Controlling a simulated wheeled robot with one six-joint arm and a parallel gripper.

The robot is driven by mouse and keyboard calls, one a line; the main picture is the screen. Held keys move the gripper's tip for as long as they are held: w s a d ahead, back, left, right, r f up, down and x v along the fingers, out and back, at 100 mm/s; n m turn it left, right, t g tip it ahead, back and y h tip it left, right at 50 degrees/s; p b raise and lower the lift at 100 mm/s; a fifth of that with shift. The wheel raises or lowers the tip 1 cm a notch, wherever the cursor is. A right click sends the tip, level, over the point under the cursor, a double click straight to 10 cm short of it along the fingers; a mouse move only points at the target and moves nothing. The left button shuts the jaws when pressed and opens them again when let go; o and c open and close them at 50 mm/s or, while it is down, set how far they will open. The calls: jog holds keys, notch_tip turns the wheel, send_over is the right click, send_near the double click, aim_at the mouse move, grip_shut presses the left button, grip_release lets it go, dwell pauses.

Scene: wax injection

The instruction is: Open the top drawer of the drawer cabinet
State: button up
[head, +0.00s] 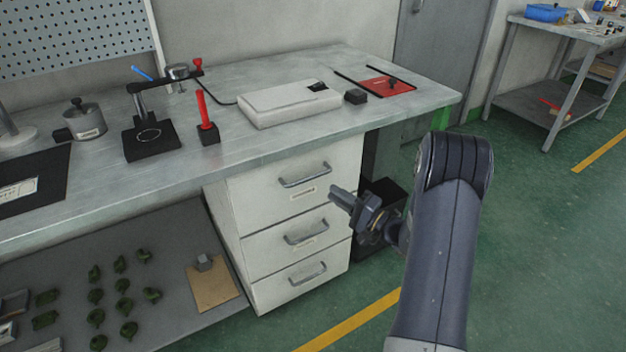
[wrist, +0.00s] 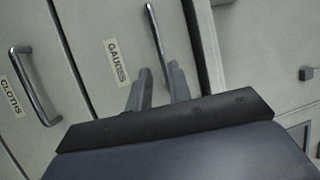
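The white drawer cabinet (head: 262,215) stands under the workbench, with three drawers stacked, all looking closed. The top drawer (head: 255,190) has a grey bar handle (head: 305,176). My gripper (head: 336,192) is in front of the cabinet, just right of and below that handle in the head view. In the wrist view, which is turned sideways, my fingers (wrist: 160,80) are apart with nothing between them. Their tips are near one end of a handle (wrist: 155,35) beside a label that seems to read "GAUGES" (wrist: 117,62); I cannot tell whether they touch it.
The workbench top (head: 330,65) overhangs the cabinet and carries a white box (head: 288,104) and several tools. A dark bin (head: 383,200) stands right of the cabinet. A lower shelf (head: 170,275) with small green parts lies left.

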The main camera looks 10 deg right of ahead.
aim_at(310, 177)
jog(key=x, duration=0.9)
jog(key=shift+a+r+b, duration=0.1)
jog(key=shift+b, duration=0.2)
grip_shut()
